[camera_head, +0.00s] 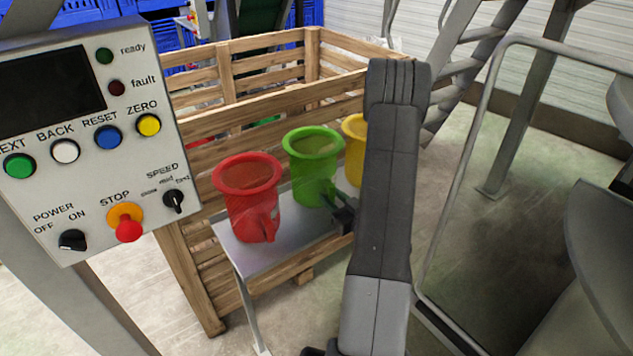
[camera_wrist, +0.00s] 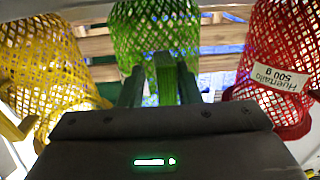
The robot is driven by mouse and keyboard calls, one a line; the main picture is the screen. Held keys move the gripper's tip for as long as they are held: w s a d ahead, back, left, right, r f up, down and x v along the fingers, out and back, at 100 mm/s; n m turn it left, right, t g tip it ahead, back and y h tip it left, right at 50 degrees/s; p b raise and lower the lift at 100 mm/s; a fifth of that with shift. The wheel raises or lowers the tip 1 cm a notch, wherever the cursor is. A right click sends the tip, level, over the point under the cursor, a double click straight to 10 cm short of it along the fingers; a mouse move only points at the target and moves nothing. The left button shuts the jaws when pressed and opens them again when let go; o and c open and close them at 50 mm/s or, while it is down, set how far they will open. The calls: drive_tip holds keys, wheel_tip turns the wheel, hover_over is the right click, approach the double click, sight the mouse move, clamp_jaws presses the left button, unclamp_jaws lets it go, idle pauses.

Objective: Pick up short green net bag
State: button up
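The short green net bag (camera_head: 314,150) stands upright between the red and yellow bags on a small metal shelf (camera_head: 262,252). It also shows at the top middle of the wrist view (camera_wrist: 155,30), with a green tab (camera_wrist: 166,76) hanging toward me. My gripper (camera_head: 336,208) is low at the green bag's near right side. In the wrist view, my gripper's two fingers (camera_wrist: 158,84) stand apart on either side of the tab, with a gap visible at the left finger. Contact at the right finger cannot be told. My arm hides part of the yellow bag.
A red net bag (camera_head: 248,190) with a white label (camera_wrist: 279,80) stands to the left, and a yellow net bag (camera_head: 353,140) to the right. A wooden crate (camera_head: 225,75) is behind the shelf. A control panel (camera_head: 85,140) fills the left; a metal rail (camera_head: 470,140) is right.

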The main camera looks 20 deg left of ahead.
sight(327, 161)
clamp_jaws()
drive_tip(key=shift+r, duration=0.1)
drive_tip(key=shift+r, duration=4.95)
drive_tip(key=shift+c, duration=2.2)
unclamp_jaws()
clamp_jaws()
